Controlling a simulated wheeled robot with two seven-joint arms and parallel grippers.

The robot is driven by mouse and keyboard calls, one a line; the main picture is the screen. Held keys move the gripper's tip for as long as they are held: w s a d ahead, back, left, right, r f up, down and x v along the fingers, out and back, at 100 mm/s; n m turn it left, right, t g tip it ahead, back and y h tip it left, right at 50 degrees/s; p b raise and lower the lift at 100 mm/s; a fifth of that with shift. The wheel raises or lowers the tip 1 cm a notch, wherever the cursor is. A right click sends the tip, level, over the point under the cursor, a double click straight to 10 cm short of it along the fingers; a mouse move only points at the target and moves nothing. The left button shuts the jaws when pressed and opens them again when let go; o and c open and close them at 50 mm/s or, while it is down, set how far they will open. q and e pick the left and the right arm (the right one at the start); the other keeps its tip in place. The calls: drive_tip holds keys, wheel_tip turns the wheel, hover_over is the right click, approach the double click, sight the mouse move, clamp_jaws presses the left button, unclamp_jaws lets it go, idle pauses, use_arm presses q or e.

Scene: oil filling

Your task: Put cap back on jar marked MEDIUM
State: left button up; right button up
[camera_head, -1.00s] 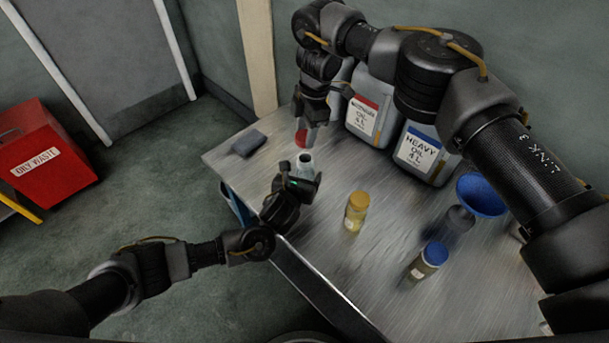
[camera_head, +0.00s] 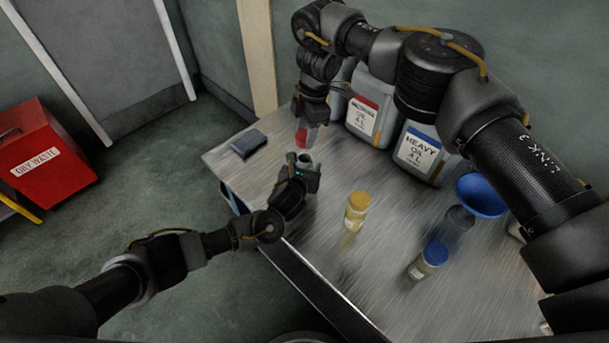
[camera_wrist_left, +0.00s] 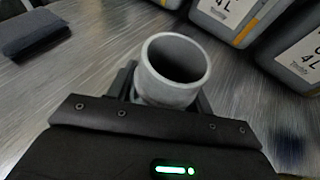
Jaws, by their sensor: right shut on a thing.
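An uncapped pale jar (camera_head: 304,158) stands near the left part of the metal table, its mouth open. In the left wrist view the jar (camera_wrist_left: 174,72) shows its round rim between my left fingers. My left gripper (camera_head: 304,172) is around the jar, low on the table; whether its fingers press on the jar is unclear. A red cap (camera_head: 301,137) is in my right gripper (camera_head: 304,126), which is shut on it just above and behind the jar, apart from the rim. The jar's label is not visible.
A yellow-capped jar (camera_head: 357,211) and a blue-capped jar (camera_head: 428,261) stand to the right. Large oil jugs, one labelled HEAVY (camera_head: 420,150), stand behind. A blue bowl-like funnel (camera_head: 481,195) is at right. A dark block (camera_head: 249,144) lies at left.

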sight(305, 158)
use_arm(q)
drive_tip(key=c, duration=0.8)
use_arm(e)
drive_tip(key=shift+f, duration=2.5)
drive_tip(key=shift+f, duration=0.9)
drive_tip(key=shift+f, duration=0.55)
use_arm(q)
clamp_jaws()
use_arm(e)
drive_tip(key=m, duration=0.2)
drive_tip(key=shift+s+f+m, duration=0.1)
drive_tip(key=shift+s+m, duration=0.05)
drive_tip(key=shift+m, duration=0.15)
drive_tip(key=m+t, duration=0.1)
drive_tip(key=m, duration=0.4)
drive_tip(key=shift+m, duration=1)
